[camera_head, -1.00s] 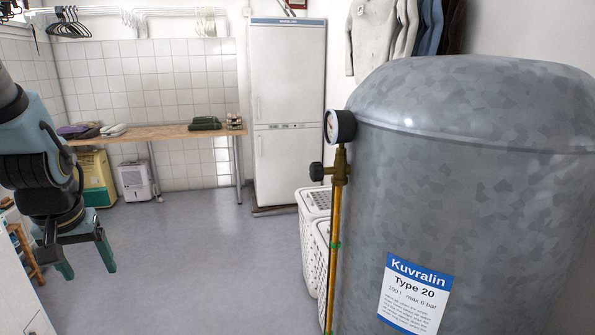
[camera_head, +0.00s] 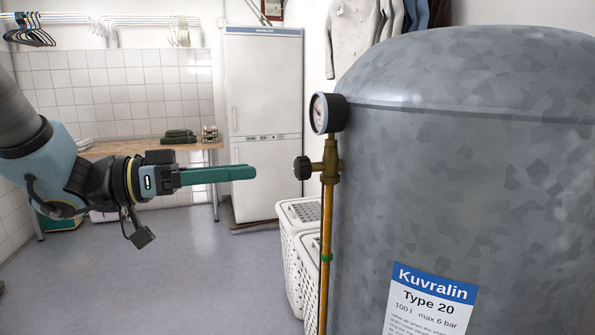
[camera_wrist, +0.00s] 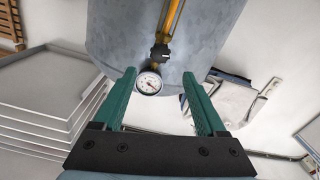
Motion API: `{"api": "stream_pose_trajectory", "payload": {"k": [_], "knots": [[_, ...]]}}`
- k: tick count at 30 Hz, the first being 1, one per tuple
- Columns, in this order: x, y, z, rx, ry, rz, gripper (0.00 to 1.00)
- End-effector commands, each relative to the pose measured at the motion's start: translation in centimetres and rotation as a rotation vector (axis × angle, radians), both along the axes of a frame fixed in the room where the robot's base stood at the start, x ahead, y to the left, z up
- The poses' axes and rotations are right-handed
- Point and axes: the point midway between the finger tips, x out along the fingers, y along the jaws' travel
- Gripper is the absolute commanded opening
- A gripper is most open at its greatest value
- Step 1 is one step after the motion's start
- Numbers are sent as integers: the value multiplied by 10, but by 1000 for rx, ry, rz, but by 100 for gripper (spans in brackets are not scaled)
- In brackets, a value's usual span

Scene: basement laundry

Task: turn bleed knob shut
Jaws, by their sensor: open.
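The black bleed knob (camera_head: 302,168) sticks out to the left of a brass valve (camera_head: 330,165) on the side of the grey tank (camera_head: 460,160). A round pressure gauge (camera_head: 328,113) sits just above the valve. My gripper (camera_head: 250,173) points right at about the knob's height, a gap short of it, and is empty. In the wrist view, my open gripper (camera_wrist: 156,90) has its green fingers apart. The knob (camera_wrist: 160,52) and the white-faced gauge (camera_wrist: 149,83) show between and beyond the fingers. The knob's turn position cannot be told.
A yellow pipe (camera_head: 326,255) runs down from the valve along the tank. White laundry baskets (camera_head: 300,215) stand on the floor behind it. A wooden table (camera_head: 120,147) and a white fridge (camera_head: 264,100) are at the back. The middle floor is clear.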

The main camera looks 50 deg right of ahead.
Motion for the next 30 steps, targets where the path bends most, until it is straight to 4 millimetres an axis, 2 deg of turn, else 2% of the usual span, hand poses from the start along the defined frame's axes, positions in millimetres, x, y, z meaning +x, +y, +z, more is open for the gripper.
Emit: {"api": "stream_pose_trajectory", "payload": {"k": [16,21,30], "knots": [[-52,-72,1,0,-1,0,74],[-58,-81,1,0,-1,2,74],[-59,-83,0,0,-2,4,74]]}}
